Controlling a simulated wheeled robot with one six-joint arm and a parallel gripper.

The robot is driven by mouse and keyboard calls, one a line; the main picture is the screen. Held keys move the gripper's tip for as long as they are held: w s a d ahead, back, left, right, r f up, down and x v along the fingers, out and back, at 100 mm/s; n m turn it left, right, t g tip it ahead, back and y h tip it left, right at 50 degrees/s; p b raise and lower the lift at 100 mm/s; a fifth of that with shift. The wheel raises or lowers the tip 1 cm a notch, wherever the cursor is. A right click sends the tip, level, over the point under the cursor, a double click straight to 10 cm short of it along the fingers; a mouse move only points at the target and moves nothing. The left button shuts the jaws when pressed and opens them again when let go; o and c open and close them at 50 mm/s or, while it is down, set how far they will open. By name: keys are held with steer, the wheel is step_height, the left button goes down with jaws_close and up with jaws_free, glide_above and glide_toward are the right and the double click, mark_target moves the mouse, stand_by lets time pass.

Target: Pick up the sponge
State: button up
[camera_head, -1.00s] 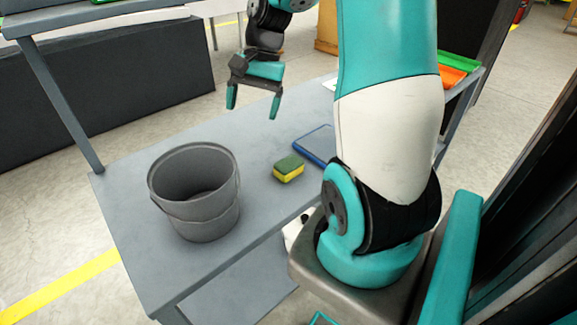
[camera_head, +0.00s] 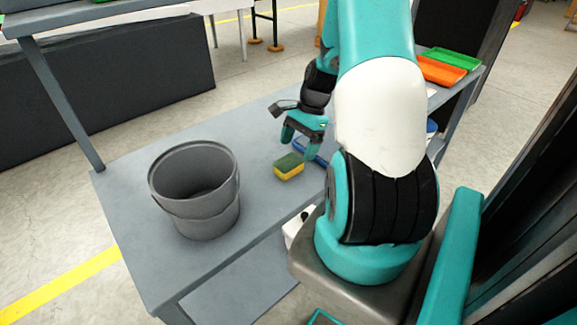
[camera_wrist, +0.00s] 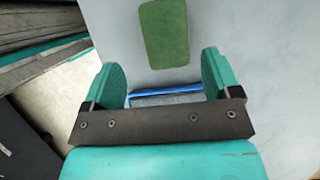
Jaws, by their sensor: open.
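The sponge (camera_head: 289,167) is yellow with a green top and lies flat on the grey table (camera_head: 255,140), to the right of the bucket. In the wrist view the sponge (camera_wrist: 164,33) shows its green face at the top of the picture, ahead of the fingers. My gripper (camera_head: 299,144) is above the table, just above and behind the sponge in the head view. In the wrist view my gripper (camera_wrist: 165,80) is open and empty, with its two teal fingers spread wide apart. I cannot tell the exact height above the sponge.
A grey bucket (camera_head: 194,215) stands on the table left of the sponge. A blue-edged flat object (camera_head: 311,152) lies beside the sponge, partly hidden by my gripper; its blue edge (camera_wrist: 170,91) shows between the fingers. Orange (camera_head: 440,70) and green (camera_head: 452,59) trays sit at the back right.

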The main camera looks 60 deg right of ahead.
mark_target(289, 161)
steer(key=x, duration=0.2)
steer(key=w+x, duration=0.1)
steer(key=x, duration=0.1)
steer(key=shift+a+f+p, duration=0.25)
steer(key=shift+a+p, duration=0.1)
steer(key=shift+a+f, duration=0.15)
steer(key=shift+f, duration=0.35)
steer(key=c, duration=1)
